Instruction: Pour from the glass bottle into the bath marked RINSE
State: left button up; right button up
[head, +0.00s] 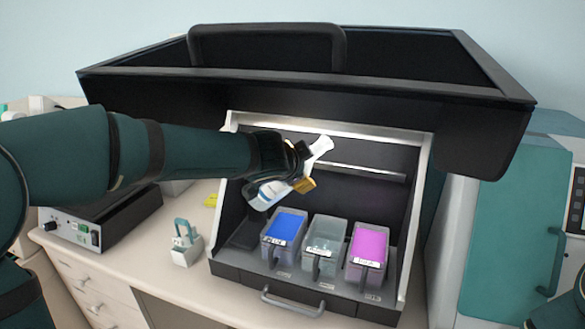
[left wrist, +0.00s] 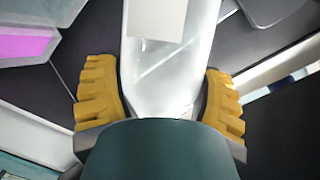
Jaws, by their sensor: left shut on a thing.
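My left gripper (head: 300,178) is shut on the glass bottle (head: 266,194), which is tilted above the row of baths. Its pale upper end (head: 321,147) points up and right; the other end points down and left, over the blue bath's side. In the left wrist view the yellow fingers (left wrist: 160,98) grip the clear bottle (left wrist: 185,50) from both sides. The middle bath (head: 325,243) holds colourless liquid; its front label is too small to read, so I cannot confirm RINSE. No pouring stream shows. My right gripper is out of view.
A blue bath (head: 285,229) stands left of the middle one and a magenta bath (head: 367,247) right of it, inside a dark open-fronted hood (head: 305,98). A small white rack (head: 186,246) and a black device (head: 100,217) stand on the bench to the left.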

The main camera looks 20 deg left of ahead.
aim_at(311, 161)
pick_arm(q)
jog(key=shift+d+r, duration=0.1)
jog(key=shift+r, duration=0.05)
jog(key=shift+d+r+n+h+p, duration=0.5)
jog(key=shift+d+n+h, duration=0.2)
jog(key=shift+n+h, duration=0.1)
jog(key=shift+d+r+n+h+p, duration=0.2)
jog(key=shift+d+n+h+p, duration=0.2)
jog(key=shift+d+h, duration=0.1)
jog(key=shift+d+r+n+h+p, duration=0.2)
jog(key=shift+d+n+h+p, duration=0.2)
jog(key=shift+d, duration=0.2)
jog(key=shift+d+f+n+t+h+p, duration=0.15)
jog(key=shift+d+n+h+p, duration=0.1)
jog(key=shift+d+n+h, duration=0.3)
jog(key=shift+d+f+n+t+h+p, duration=0.1)
jog(key=shift+d+n+t+h+p, duration=0.1)
jog(key=shift+d+n+h, duration=0.3)
jog(key=shift+s+d, duration=0.1)
